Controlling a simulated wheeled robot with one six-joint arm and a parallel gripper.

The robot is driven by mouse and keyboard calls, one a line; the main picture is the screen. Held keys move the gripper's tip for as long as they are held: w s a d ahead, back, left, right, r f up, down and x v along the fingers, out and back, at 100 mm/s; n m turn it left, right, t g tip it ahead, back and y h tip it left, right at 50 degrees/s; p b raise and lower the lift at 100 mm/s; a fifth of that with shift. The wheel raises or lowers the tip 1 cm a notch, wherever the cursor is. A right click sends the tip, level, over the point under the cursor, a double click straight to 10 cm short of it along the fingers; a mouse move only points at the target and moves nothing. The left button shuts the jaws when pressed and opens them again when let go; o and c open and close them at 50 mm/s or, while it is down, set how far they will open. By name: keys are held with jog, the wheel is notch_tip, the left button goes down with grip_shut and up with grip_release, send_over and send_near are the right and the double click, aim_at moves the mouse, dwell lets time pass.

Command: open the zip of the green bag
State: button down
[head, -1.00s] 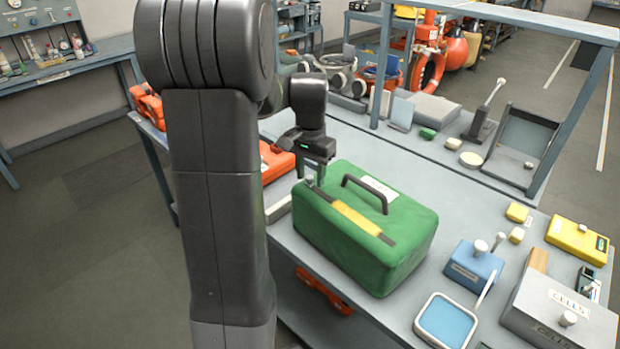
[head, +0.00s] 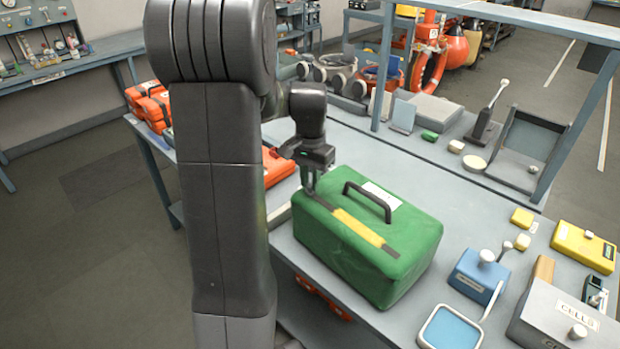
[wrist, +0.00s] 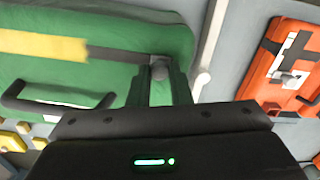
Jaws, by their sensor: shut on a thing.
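The green bag (head: 400,270) stands on the grey bench, with a dark carry handle (head: 368,193) and a pale label on top. A zip strip (head: 322,203) runs along its top, dark at both ends with a yellow band (head: 358,228) between. My gripper (head: 311,188) is over the far-left end of this strip, pointing down. In the wrist view, my gripper (wrist: 158,82) is shut on a small grey zip pull (wrist: 159,62) at the end of the dark track (wrist: 118,56). The fingers partly hide the pull. I cannot tell how far the zip is open.
An orange case (head: 278,165) lies behind and left of the bag; it also shows in the wrist view (wrist: 290,65). A blue box (head: 477,275), a blue-topped tray (head: 450,328) and a grey cells box (head: 560,318) stand to the right. The bench behind the bag is mostly clear.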

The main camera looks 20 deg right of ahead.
jog(key=s+d, duration=0.2)
jog(key=s, duration=0.6)
jog(key=s+d+b, duration=0.1)
jog(key=s+d, duration=0.2)
jog(key=s, duration=0.5)
jog(key=s+d, duration=0.3)
jog(key=s, duration=0.5)
jog(key=shift+s, duration=0.25)
jog(key=shift+r, duration=0.1)
jog(key=c, duration=1.3)
grip_release()
notch_tip(320, 180, up, 14)
jog(key=b, duration=0.1)
notch_tip(320, 180, down, 14)
jog(key=shift+f+p, duration=0.15)
jog(key=shift+p, duration=0.2)
jog(key=shift+w+a, duration=0.1)
jog(key=shift+w, duration=0.3)
